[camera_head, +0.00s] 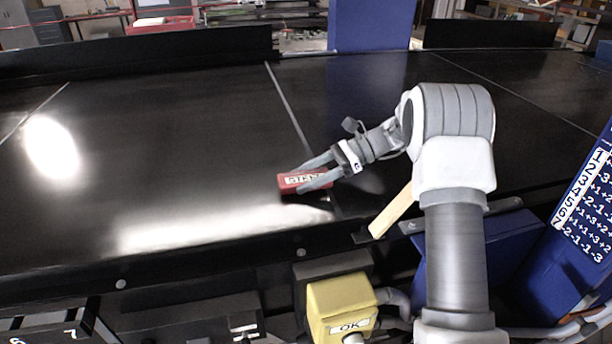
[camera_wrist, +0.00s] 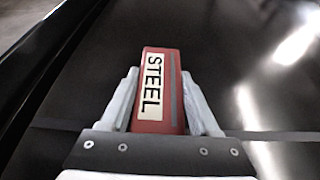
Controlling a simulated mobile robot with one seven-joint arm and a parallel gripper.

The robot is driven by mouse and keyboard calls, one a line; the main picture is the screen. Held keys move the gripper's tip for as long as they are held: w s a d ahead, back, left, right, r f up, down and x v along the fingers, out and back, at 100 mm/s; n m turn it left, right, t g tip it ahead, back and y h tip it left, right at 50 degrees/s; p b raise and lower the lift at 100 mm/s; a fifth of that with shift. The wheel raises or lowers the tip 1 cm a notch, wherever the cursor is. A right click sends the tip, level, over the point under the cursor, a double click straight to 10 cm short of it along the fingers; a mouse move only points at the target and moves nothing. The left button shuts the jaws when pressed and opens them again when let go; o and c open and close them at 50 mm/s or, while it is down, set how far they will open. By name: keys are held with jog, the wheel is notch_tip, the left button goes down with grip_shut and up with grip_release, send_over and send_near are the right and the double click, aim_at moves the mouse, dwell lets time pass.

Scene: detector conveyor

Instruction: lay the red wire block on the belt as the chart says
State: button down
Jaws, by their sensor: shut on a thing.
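My gripper (camera_head: 303,181) is shut on a red block (camera_head: 287,185), with one finger along each side. In the wrist view the block (camera_wrist: 172,95) points away between the fingers, and its pale label reads STEEL. A darker stripe runs beside the label. In the head view its lettering is hard to read. The block is low over the black belt (camera_head: 190,130), left of a thin grey line across it; I cannot tell if it touches. The chart (camera_head: 585,200) is a blue board at the right edge with white numbered rows, partly cut off.
A yellow box marked OK (camera_head: 342,305) stands in front of the belt's near edge. A pale wooden bar (camera_head: 392,212) sticks up beside my arm. Dark boxes marked with numbers (camera_head: 45,335) are at the lower left. The belt left of the block is bare, with bright glare.

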jog(key=shift+f, duration=0.1)
jog(key=shift+c, duration=0.6)
grip_release()
